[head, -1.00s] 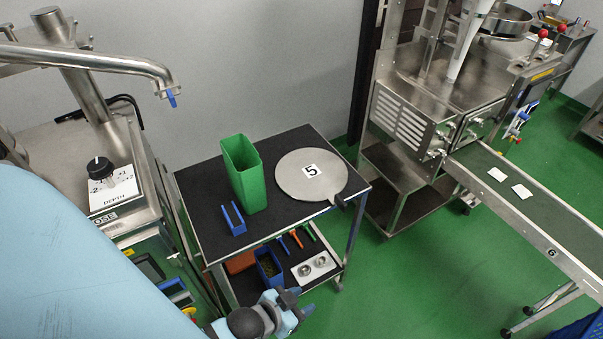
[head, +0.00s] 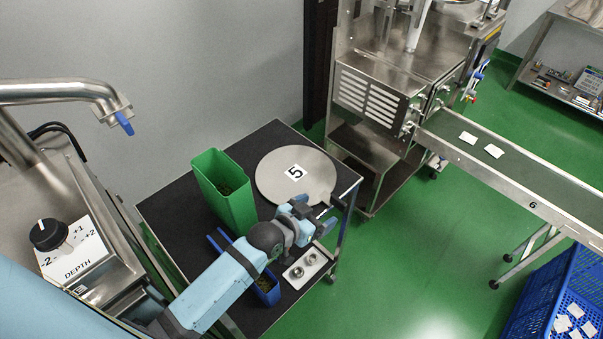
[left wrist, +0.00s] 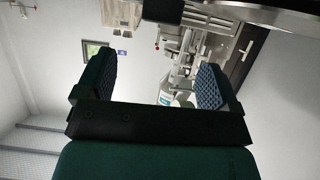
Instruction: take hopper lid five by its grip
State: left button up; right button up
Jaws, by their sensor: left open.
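Hopper lid five (head: 280,185) is a flat round grey metal plate with a white label reading 5. It lies on the dark top of the small trolley in the head view. My right gripper is not in view.
A green bin (head: 238,207) stands left of the lid on the trolley (head: 166,206). My left arm covers part of the trolley front. A white holder (head: 308,269) with round metal parts sits on the lower shelf. A conveyor (head: 560,184) runs at the right.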

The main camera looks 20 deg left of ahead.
aim_at(337, 201)
pick_arm(q)
jog(key=p+x, duration=0.1)
jog(key=x, duration=0.8)
jog(key=shift+w+f, duration=0.2)
jog(key=shift+f, duration=0.1)
jog(key=shift+c, duration=0.2)
jog(key=c, duration=1.1)
jog(key=shift+c, duration=0.3)
jog(key=shift+r, duration=0.2)
